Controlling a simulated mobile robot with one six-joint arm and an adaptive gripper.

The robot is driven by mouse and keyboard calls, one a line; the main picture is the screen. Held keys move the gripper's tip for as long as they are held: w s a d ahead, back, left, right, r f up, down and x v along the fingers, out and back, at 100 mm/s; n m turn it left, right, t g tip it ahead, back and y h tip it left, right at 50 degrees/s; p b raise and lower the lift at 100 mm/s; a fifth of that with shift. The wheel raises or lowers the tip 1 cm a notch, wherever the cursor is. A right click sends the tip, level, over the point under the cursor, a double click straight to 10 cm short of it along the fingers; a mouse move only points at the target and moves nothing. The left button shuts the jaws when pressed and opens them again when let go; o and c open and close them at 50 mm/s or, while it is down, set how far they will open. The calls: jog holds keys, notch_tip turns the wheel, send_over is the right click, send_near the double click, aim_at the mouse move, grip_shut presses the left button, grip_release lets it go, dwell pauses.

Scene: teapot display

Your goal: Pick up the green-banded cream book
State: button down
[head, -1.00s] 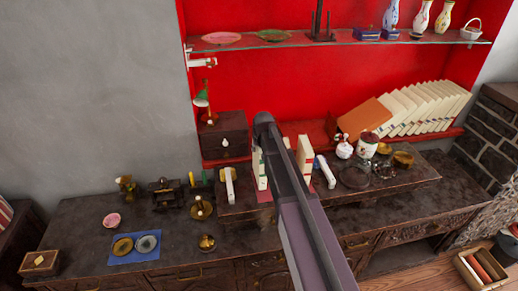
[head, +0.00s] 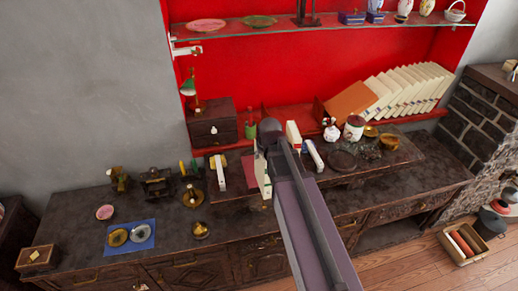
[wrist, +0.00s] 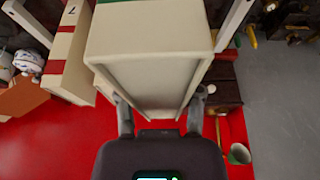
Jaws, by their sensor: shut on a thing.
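The green-banded cream book (wrist: 150,75) fills the top middle of the wrist view, with a strip of green at its upper edge. My gripper (wrist: 160,103) has a finger on each side of it and is shut on it. In the head view the book (head: 262,178) shows as a narrow upright cream strip left of my arm, in front of the back shelf. My arm hides the rest of it and the fingertips there. I cannot tell its exact height above the desk.
A cream book with a red band and a 7 (wrist: 72,45) stands close left of the held book in the wrist view. Leaning books (head: 408,92) fill the right shelf.

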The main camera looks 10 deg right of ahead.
jog(key=shift+s, duration=0.35)
jog(key=shift+w+r, duration=0.1)
dwell(0.4)
jog(key=w+a+r+p, duration=0.1)
jog(key=w+r+p, duration=0.4)
jog(key=w, duration=0.3)
jog(key=w+a+r+p, duration=0.1)
jog(key=w+r+p, duration=0.4)
jog(key=w, duration=0.3)
jog(key=shift+a, duration=0.25)
